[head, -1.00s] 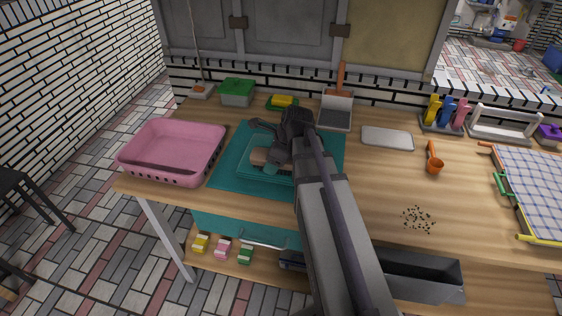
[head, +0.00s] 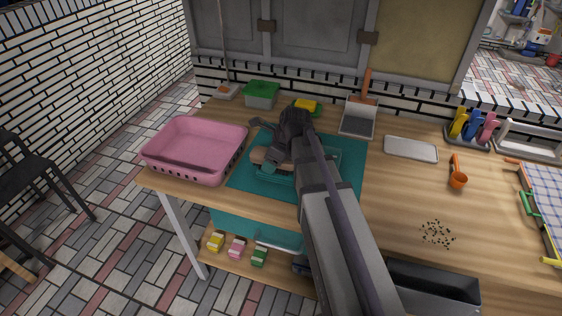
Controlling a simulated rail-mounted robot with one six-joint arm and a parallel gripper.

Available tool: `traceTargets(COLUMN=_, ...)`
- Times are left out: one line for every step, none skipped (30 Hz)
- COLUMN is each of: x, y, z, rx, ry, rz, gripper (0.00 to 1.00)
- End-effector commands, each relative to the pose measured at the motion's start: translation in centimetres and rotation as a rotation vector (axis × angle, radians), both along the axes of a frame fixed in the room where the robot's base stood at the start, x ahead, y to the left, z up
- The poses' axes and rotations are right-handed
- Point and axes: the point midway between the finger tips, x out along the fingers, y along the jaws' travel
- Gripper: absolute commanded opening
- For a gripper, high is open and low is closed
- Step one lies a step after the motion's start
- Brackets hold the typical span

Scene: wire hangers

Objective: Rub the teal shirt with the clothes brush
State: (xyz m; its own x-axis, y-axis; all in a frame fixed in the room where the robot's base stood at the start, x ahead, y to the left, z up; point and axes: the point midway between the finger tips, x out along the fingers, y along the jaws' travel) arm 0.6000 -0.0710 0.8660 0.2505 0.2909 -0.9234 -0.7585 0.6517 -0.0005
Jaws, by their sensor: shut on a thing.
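The teal shirt (head: 325,165) lies folded on a flat teal mat (head: 345,187) on the wooden table. My gripper (head: 268,158) is low over the left part of the shirt, shut on the clothes brush (head: 258,157). The brush shows as a tan wooden piece, partly covered by the fingers. Its underside is hidden, so I cannot tell whether it touches the cloth. My arm hides the middle of the shirt.
A pink basket (head: 197,147) stands close left of the mat. A dustpan (head: 358,119), a grey tray (head: 411,149), an orange scoop (head: 457,174) and dark crumbs (head: 438,234) lie to the right. A green-lidded box (head: 262,94) stands behind.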

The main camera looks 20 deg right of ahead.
Motion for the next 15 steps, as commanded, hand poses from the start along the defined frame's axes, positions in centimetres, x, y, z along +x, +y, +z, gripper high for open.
traceTargets(x=0.2, y=0.1, z=0.0, rx=-0.001, ry=0.001, rz=0.0, gripper=0.34)
traceTargets(x=0.1, y=0.2, z=0.0, rx=-0.001, ry=0.001, rz=0.0, gripper=0.34)
traceTargets(x=0.1, y=0.1, z=0.0, rx=-0.001, ry=0.001, rz=0.0, gripper=0.34)
traceTargets(x=0.1, y=0.1, z=0.0, rx=-0.001, ry=0.001, rz=0.0, gripper=0.34)
traceTargets(x=0.1, y=0.1, z=0.0, rx=-0.001, ry=0.001, rz=0.0, gripper=0.34)
traceTargets(x=0.1, y=0.1, z=0.0, rx=-0.001, ry=0.001, rz=0.0, gripper=0.34)
traceTargets(x=0.1, y=0.1, z=0.0, rx=-0.001, ry=0.001, rz=0.0, gripper=0.34)
traceTargets(x=0.1, y=0.1, z=0.1, rx=-0.001, ry=0.001, rz=0.0, gripper=0.34)
traceTargets(x=0.1, y=0.1, z=0.3, rx=-0.001, ry=0.001, rz=0.0, gripper=0.34)
traceTargets(x=0.1, y=0.1, z=0.5, rx=-0.001, ry=0.001, rz=0.0, gripper=0.34)
traceTargets(x=0.1, y=0.1, z=0.8, rx=-0.001, ry=0.001, rz=0.0, gripper=0.34)
traceTargets(x=0.1, y=0.1, z=1.4, rx=-0.001, ry=0.001, rz=0.0, gripper=0.34)
traceTargets(x=0.1, y=0.1, z=1.8, rx=-0.001, ry=0.001, rz=0.0, gripper=0.34)
traceTargets(x=0.1, y=0.1, z=2.3, rx=-0.001, ry=0.001, rz=0.0, gripper=0.34)
traceTargets(x=0.1, y=0.1, z=2.9, rx=-0.001, ry=0.001, rz=0.0, gripper=0.34)
